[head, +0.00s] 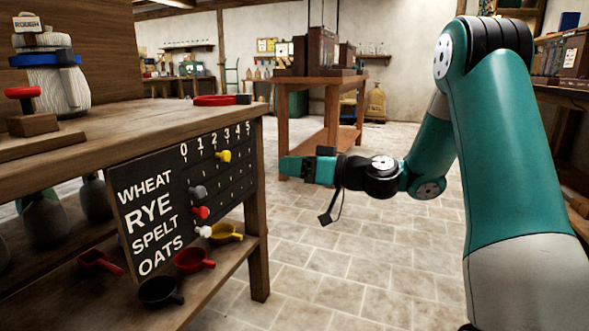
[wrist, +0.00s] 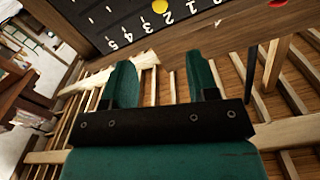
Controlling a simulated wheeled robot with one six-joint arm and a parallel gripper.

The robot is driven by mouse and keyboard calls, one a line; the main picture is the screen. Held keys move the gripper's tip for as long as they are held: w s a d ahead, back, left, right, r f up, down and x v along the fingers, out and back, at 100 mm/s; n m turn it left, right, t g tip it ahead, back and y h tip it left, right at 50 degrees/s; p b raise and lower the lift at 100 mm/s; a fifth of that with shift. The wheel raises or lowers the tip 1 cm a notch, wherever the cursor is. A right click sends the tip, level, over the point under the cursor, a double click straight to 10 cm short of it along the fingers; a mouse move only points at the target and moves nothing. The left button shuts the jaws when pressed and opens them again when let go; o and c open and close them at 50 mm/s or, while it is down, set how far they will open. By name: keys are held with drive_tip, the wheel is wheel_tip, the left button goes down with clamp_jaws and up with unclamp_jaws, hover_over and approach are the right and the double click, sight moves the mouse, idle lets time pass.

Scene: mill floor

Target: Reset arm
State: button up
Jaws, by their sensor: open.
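My arm shows at the right of the head view, reaching left over open floor. My gripper (head: 284,168) is just right of the bench corner, beside the tally board, and touches nothing that I can see. In the wrist view my gripper (wrist: 161,66) has its two teal fingers apart with nothing between them. The dark tally board (head: 152,215) hangs on the bench front with rows WHEAT, RYE, SPELT and OATS. It carries a yellow peg (head: 223,156), a grey peg (head: 197,192), a red peg (head: 201,212) and a white peg (head: 203,231).
The wooden bench (head: 130,122) stands at the left, with a red ring (head: 214,100) near its far edge. Red, black and yellow scoops, such as the black scoop (head: 160,292), sit below the board. A wooden table (head: 333,82) stands behind my gripper. The tiled floor is clear between.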

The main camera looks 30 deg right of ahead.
drive_tip(key=shift+a, duration=0.1)
drive_tip(key=s+a+r+n+g+p, duration=0.1)
drive_tip(key=s+a+n+g+p, duration=0.1)
drive_tip(key=s+a+g, duration=0.55)
drive_tip(key=s+a+n+g+p, duration=0.25)
drive_tip(key=s+a, duration=0.25)
drive_tip(key=a, duration=0.6)
drive_tip(key=s+m+g+h+p, duration=0.15)
drive_tip(key=s+g+h, duration=0.35)
drive_tip(key=s, duration=1)
wheel_tip(320, 180, up, 38)
drive_tip(key=s+h+p, duration=0.1)
drive_tip(key=p, duration=3.7)
